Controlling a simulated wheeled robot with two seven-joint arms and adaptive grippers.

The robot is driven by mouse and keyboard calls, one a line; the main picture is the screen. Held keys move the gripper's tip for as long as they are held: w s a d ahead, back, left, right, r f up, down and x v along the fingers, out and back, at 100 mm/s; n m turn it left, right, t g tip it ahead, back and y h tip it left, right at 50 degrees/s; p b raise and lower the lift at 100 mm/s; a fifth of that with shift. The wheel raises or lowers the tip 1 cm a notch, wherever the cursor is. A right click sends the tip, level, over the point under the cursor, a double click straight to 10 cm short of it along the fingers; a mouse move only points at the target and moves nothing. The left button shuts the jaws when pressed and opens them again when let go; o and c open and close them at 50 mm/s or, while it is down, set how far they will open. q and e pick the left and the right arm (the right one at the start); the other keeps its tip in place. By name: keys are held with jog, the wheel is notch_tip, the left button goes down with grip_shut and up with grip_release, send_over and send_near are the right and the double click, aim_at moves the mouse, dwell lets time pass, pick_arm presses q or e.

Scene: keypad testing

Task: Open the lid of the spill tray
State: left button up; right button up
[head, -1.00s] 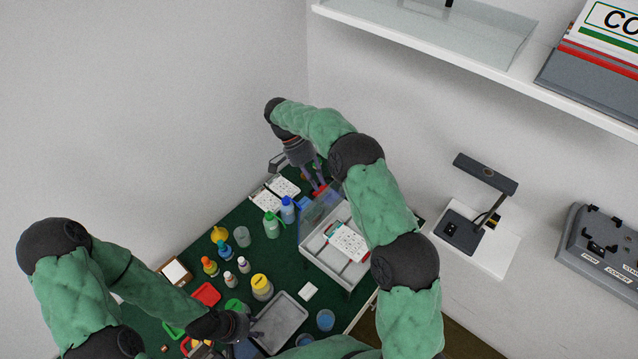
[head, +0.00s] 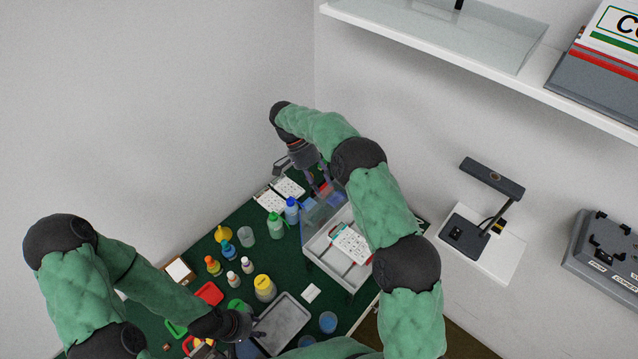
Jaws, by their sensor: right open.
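The spill tray appears to be the pale open-topped box (head: 322,262) at the table's right side, with a white keypad-like card (head: 351,243) inside. A clear bluish panel (head: 318,212), which looks like its lid, stands raised at the box's far left edge. My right gripper (head: 319,187) points down, open, close to the panel's top; I cannot tell if it touches. My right arm hides the box's far right part. My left gripper (head: 254,336) is low, beside the grey shallow tray (head: 284,322); its fingers are too unclear to read.
Bottles, including a green one (head: 275,226) and a yellow-capped one (head: 264,289), crowd the green mat left of the box. White keypads (head: 288,188) lie at the back. A small white square (head: 311,292) lies in front of the box. A shelf (head: 480,70) overhangs at upper right.

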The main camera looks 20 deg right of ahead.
jog(key=v, duration=0.7)
jog(key=shift+w, duration=0.2)
jog(key=shift+r, duration=0.1)
